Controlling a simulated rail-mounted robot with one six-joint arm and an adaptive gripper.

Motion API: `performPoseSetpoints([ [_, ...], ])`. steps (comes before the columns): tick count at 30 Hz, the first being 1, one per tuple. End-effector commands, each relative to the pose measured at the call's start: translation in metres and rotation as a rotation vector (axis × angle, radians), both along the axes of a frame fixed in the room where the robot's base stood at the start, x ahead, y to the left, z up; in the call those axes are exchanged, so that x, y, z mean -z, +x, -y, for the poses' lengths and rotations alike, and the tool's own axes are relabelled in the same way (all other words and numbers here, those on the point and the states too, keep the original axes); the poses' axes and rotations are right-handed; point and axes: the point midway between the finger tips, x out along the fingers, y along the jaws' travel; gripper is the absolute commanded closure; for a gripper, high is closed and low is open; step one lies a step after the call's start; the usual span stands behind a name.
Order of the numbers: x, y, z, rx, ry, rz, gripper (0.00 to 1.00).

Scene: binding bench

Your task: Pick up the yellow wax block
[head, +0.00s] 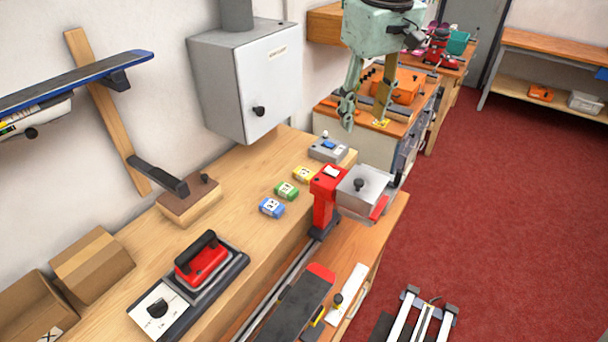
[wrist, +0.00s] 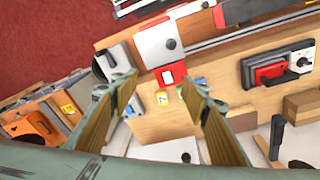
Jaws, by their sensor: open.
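The yellow wax block (head: 303,174) lies on the wooden bench, at the far end of a row with a green block (head: 286,190) and a blue block (head: 271,207). In the wrist view the yellow block (wrist: 162,97) shows between the fingers, small and well below them. My gripper (head: 364,118) is open and empty, high above the benches. In the wrist view my gripper (wrist: 155,88) has its two fingers wide apart. The green block (wrist: 172,82) shows partly there, near the right finger.
A red clamp (head: 325,195) with a grey plate stands close beside the blocks. A grey device (head: 328,150) lies just beyond them. A grey wall cabinet (head: 240,80) hangs over the bench. A red iron (head: 203,262) stands nearer. Another small yellow item (head: 381,124) lies on the far bench.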

Motion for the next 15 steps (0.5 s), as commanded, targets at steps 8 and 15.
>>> performPoseSetpoints([
  [8,0.025,0.046,-0.023,-0.07,-0.011,-0.026,0.58],
  [15,0.052,0.081,-0.043,-0.132,-0.02,-0.047,0.58],
])
